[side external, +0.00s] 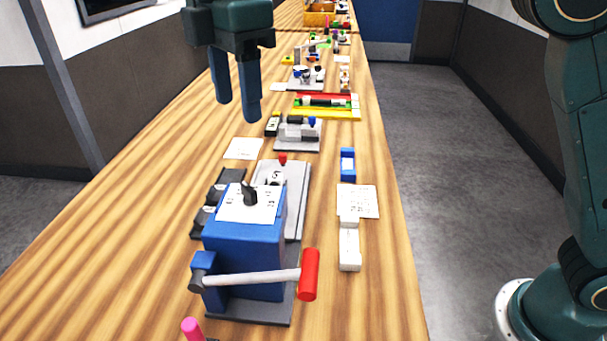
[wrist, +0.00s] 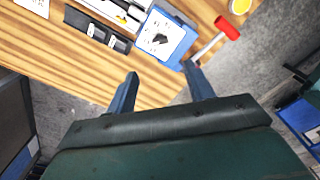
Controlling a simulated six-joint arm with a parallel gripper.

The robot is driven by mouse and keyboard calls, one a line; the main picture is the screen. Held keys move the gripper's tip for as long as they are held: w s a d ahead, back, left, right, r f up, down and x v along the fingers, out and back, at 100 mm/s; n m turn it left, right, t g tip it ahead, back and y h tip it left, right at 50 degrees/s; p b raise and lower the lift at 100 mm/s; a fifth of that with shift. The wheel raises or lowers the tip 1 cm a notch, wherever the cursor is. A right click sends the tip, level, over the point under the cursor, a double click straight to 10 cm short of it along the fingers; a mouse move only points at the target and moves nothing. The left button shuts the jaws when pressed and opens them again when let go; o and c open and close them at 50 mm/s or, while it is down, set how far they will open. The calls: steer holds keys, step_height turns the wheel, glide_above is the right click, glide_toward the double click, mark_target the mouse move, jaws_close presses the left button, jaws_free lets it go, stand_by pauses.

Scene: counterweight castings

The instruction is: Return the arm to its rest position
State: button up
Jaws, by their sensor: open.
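My gripper (side external: 237,97) is open and empty in the side external view, high above the left part of the wooden table. Its two blue fingers point down and stand apart. In the wrist view my gripper (wrist: 160,88) shows both fingers spread, with bare table and floor between and below them. A blue box-shaped device (side external: 245,245) with a white top, a black knob and a red-handled lever (side external: 310,275) stands on the table's near part. The blue device also shows at the top of the wrist view (wrist: 178,43), apart from the fingers.
Dark castings (side external: 205,218) and a grey plate (side external: 296,190) lie behind the blue device. A white block (side external: 349,250), a paper card (side external: 358,201) and a blue part (side external: 347,164) lie to the right. Several fixtures line the table (side external: 130,225) farther back. Its left side is clear.

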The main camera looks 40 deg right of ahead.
steer(key=s+d+m+t, duration=0.1)
steer(key=s+d+m, duration=0.2)
steer(key=d, duration=0.3)
steer(key=s+d+r+m+t, duration=0.1)
steer(key=s+d+m, duration=0.2)
steer(key=d, duration=0.3)
steer(key=s+d+m+t, duration=0.1)
steer(key=s+d+m, duration=0.2)
steer(key=d, duration=0.3)
steer(key=s+d+f+m+t, duration=0.2)
steer(key=s+d+f+m, duration=0.7)
steer(key=s, duration=0.5)
step_height(320, 180, down, 2)
steer(key=shift+d+f+t, duration=0.1)
steer(key=shift+d+t, duration=0.2)
steer(key=shift+d, duration=0.4)
